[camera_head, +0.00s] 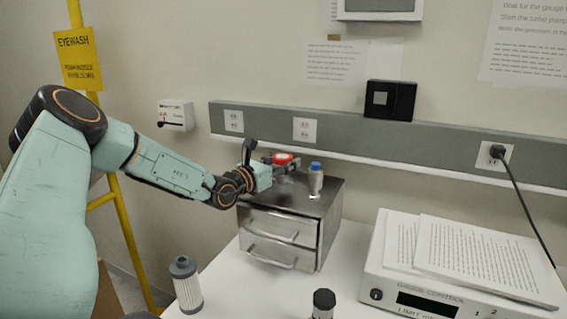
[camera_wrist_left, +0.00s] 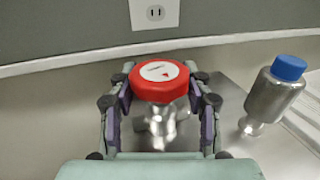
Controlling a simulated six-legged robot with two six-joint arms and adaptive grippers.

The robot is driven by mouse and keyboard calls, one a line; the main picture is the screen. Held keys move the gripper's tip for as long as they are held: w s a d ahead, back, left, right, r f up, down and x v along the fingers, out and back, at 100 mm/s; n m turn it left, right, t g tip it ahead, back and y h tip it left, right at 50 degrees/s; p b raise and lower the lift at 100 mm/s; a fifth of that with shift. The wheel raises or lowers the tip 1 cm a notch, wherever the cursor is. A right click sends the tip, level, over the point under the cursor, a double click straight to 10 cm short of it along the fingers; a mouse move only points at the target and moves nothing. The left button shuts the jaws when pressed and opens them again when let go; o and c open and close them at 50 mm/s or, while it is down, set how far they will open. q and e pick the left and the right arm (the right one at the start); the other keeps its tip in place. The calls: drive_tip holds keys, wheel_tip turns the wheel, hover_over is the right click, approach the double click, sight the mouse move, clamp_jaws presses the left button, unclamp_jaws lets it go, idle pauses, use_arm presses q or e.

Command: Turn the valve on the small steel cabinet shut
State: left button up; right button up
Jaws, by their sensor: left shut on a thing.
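The small steel cabinet (camera_head: 318,226) stands on the white bench and has two drawers with bar handles. A valve with a red round handle (camera_head: 283,158) and a white cap sits on its top. In the left wrist view the red valve handle (camera_wrist_left: 160,83) lies between my fingers, above a shiny metal body (camera_wrist_left: 160,125). My left gripper (camera_head: 276,166) reaches in from the left at valve height and is shut on the red handle. It also shows in the left wrist view (camera_wrist_left: 160,100), one finger on each side. My right gripper is not in view.
A blue-capped metal bottle (camera_head: 315,180) stands on the cabinet right of the valve, close to my gripper. A grey filter cartridge (camera_head: 186,284), a black-capped item (camera_head: 323,303) and a gauge controller (camera_head: 410,298) with papers are on the bench. The wall rail (camera_head: 370,142) runs behind.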

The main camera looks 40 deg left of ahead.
use_arm(q)
drive_tip(key=shift+f, duration=0.1)
drive_tip(key=shift+m+h+b, duration=1.3)
drive_tip(key=shift+h, duration=0.8)
drive_tip(key=shift+m+g+h, duration=0.3)
drive_tip(key=shift+m+h, duration=0.1)
drive_tip(key=shift+h, duration=0.2)
drive_tip(key=o, duration=1.2)
drive_tip(key=shift+s, duration=0.15)
drive_tip(key=shift+c, duration=0.2)
